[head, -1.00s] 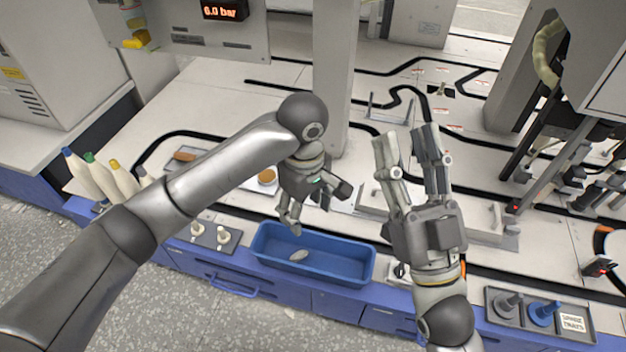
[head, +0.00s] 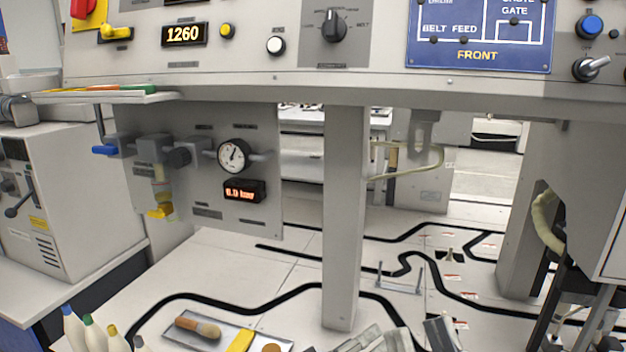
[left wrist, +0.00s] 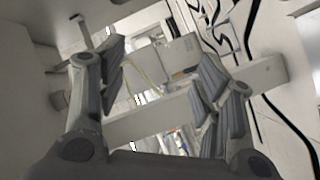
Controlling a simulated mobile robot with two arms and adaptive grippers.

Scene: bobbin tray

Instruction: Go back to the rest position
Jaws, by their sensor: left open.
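Several bottles (head: 90,330) stand at lower left, near a brush (head: 198,327) on a tray.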

